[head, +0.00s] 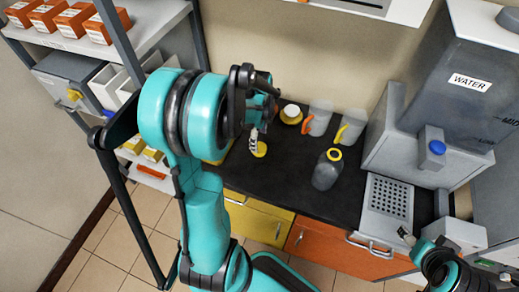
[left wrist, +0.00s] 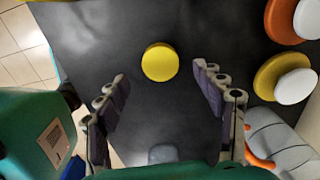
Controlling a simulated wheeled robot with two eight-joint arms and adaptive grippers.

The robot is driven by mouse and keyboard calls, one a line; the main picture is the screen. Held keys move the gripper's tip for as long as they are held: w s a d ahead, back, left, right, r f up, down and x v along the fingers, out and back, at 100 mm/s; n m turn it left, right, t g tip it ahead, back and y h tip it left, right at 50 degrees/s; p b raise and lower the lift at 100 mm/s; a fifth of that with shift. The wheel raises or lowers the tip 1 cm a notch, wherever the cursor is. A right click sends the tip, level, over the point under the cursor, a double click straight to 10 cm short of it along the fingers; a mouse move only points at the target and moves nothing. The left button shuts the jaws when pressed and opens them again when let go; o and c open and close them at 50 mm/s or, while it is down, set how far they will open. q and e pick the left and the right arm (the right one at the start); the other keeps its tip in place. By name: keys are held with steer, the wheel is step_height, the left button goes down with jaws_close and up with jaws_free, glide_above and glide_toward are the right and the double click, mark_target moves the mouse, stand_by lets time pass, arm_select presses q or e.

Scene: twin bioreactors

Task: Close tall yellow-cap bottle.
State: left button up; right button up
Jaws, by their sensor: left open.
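The tall bottle (head: 326,172) stands upright on the black bench in the head view, grey and see-through, with a yellow ring at its neck. A round yellow cap (head: 259,149) lies on the bench to its left. The cap also shows in the left wrist view (left wrist: 159,62), beyond the fingertips and roughly centred between them. My left gripper (left wrist: 162,80) is open and empty, above the bench near the cap; it also shows in the head view (head: 262,120), partly hidden by its own arm.
A jug with an orange handle (head: 321,117) and one with a yellow handle (head: 352,127) stand behind the bottle. A white-topped yellow disc (head: 291,113) lies left of them. A grey dispenser labelled WATER (head: 462,95) is at the right. The bench between cap and bottle is clear.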

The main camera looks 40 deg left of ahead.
mark_target(259, 147)
arm_select(q)
step_height(259, 147, down, 5)
steer(key=shift+w+d+f+b, duration=0.1)
steer(key=shift+b, duration=1.1)
steer(key=c, duration=0.9)
